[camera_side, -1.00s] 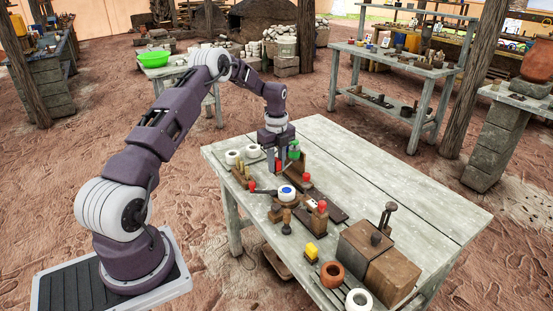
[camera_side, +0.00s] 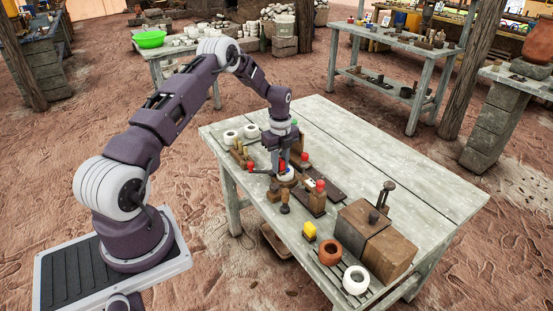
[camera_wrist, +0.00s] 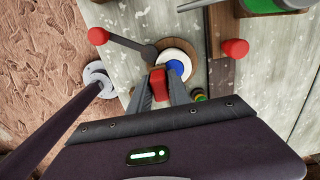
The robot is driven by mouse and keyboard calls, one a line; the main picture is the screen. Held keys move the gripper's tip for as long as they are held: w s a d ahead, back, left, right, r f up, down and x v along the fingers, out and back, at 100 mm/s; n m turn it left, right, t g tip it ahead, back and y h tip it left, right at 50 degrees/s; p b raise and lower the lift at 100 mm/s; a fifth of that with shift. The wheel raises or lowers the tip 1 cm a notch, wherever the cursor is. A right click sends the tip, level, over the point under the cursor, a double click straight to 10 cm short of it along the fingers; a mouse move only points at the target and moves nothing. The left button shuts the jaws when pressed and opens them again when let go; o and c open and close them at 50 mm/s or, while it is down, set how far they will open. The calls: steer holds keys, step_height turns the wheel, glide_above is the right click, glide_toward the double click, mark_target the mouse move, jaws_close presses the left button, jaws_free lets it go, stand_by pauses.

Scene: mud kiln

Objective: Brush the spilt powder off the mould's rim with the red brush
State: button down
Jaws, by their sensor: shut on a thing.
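My gripper (camera_side: 283,160) is shut on the red brush (camera_wrist: 158,82), which shows as a small red block between the fingertips in the wrist view. The brush is down at the near side of the mould (camera_wrist: 186,54), a round white piece with a blue patch in its middle, on a brown wooden base. In the side view the mould (camera_side: 288,178) shows partly, below the fingers. I cannot tell whether the brush touches the rim, and its bristles are hidden. Spilt powder on the rim is too small to make out.
A dark lever with a red knob (camera_wrist: 97,36) reaches out beside the mould. The table's right back part (camera_side: 400,165) is clear.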

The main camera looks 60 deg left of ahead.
steer(key=shift+d, duration=1.25)
steer(key=shift+a+r, duration=0.15)
steer(key=shift+a, duration=0.85)
steer(key=shift+a+r, duration=0.2)
steer(key=shift+a, duration=0.75)
steer(key=shift+a+r, duration=0.15)
steer(key=shift+a, duration=0.85)
step_height(320, 180, up, 7)
steer(key=shift+d+f, duration=0.1)
steer(key=shift+f, duration=0.05)
steer(key=shift+f, duration=3.35)
steer(key=shift+d+f, duration=0.45)
steer(key=shift+f, duration=0.1)
steer(key=shift+d, duration=2.25)
steer(key=shift+a+f, duration=0.1)
steer(key=shift+a, duration=2.6)
step_height(320, 180, up, 8)
